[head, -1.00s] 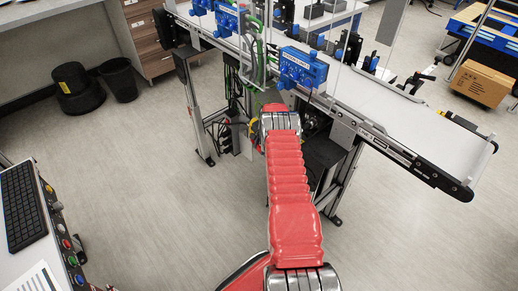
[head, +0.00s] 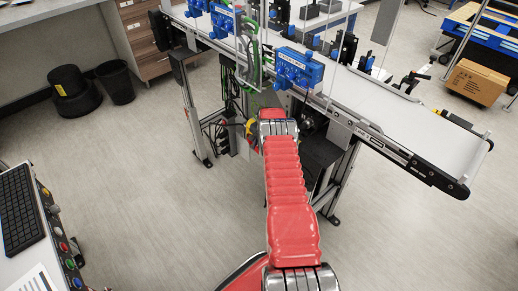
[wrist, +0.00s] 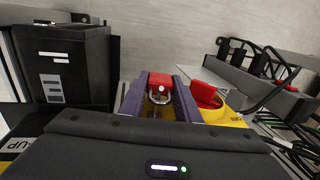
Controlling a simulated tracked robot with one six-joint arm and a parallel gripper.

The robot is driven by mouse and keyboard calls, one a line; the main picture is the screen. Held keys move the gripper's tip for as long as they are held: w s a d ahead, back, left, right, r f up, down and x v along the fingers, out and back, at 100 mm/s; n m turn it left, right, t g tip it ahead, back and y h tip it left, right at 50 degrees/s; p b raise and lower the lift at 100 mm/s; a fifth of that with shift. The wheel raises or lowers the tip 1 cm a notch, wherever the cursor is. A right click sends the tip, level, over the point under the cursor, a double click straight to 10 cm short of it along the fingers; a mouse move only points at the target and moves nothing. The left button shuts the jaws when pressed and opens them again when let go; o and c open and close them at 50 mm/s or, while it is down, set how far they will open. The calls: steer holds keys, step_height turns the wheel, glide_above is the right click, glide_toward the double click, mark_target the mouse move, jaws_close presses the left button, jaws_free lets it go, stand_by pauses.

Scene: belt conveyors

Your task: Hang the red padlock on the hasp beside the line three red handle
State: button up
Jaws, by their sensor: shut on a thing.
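In the wrist view, my gripper (wrist: 159,98) is shut on the red padlock (wrist: 160,80), which sits between the two dark purple fingers. Its metal shackle (wrist: 158,97) shows below the red body. A red handle (wrist: 206,94) on a yellow housing (wrist: 228,117) is just right of the right finger. The hasp cannot be made out; the fingers and padlock cover that part. In the head view, my red arm hides the gripper and padlock, and a bit of yellow (head: 251,127) shows left of the arm's far end, under the conveyor.
The belt conveyor (head: 405,118) runs above the arm's far end, with a blue unit (head: 299,68) on its edge. Conveyor legs (head: 345,178) stand close on the right. In the wrist view, a dark box (wrist: 75,65) is at left and cables (wrist: 275,90) at right.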

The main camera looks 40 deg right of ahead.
steer(key=shift+s+d+f, duration=0.1)
steer(key=shift+s+d, duration=0.1)
steer(key=shift+d, duration=0.25)
steer(key=o, duration=1.1)
steer(key=shift+o, duration=0.2)
steer(key=shift+w+d, duration=0.1)
steer(key=shift+r, duration=0.35)
steer(key=shift+v, duration=0.85)
steer(key=v, duration=0.4)
steer(key=shift+s+a+r, duration=0.25)
steer(key=shift+a+r, duration=0.1)
steer(key=shift+r, duration=0.3)
